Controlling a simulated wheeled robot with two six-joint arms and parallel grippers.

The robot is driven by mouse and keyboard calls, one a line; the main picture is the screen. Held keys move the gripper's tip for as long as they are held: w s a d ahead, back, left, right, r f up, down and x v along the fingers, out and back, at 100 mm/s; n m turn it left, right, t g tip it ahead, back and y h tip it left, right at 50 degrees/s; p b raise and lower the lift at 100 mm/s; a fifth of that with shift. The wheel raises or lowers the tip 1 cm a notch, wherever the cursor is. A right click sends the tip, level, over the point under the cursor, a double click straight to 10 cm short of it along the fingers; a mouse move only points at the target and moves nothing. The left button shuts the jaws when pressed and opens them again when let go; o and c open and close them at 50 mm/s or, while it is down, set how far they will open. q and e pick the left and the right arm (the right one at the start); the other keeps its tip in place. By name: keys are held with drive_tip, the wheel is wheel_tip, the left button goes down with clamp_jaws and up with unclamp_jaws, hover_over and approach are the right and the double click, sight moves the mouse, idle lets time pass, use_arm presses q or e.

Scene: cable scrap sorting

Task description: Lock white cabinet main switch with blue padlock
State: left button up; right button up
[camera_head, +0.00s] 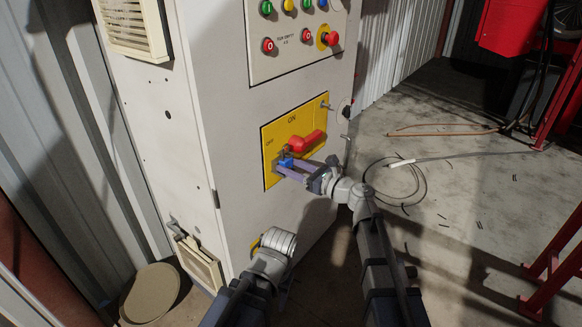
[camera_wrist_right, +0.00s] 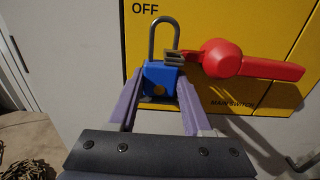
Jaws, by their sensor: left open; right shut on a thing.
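The white cabinet (camera_head: 225,140) carries a yellow main switch plate (camera_head: 270,150) with OFF and ON labels. Its red handle (camera_head: 308,141) points right, and in the right wrist view the handle (camera_wrist_right: 225,60) points away from the OFF label. My right gripper (camera_head: 288,167) is shut on the blue padlock (camera_wrist_right: 155,78), whose shackle (camera_wrist_right: 153,40) points up. A grey slotted tab (camera_wrist_right: 174,58) beside the handle overlaps the shackle's right leg; I cannot tell whether the shackle passes through it. My left gripper (camera_head: 275,240) is low before the cabinet front, open, its fingers mostly hidden.
A button panel (camera_head: 290,40) is above the switch plate. Small metal pegs (camera_head: 327,106) stick out near the cabinet's right edge. A round beige lid-like object (camera_head: 150,293) is at the lower left. Cables (camera_head: 400,180) lie on the floor at right, near red frames (camera_head: 560,260).

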drive_tip(key=o, duration=1.2)
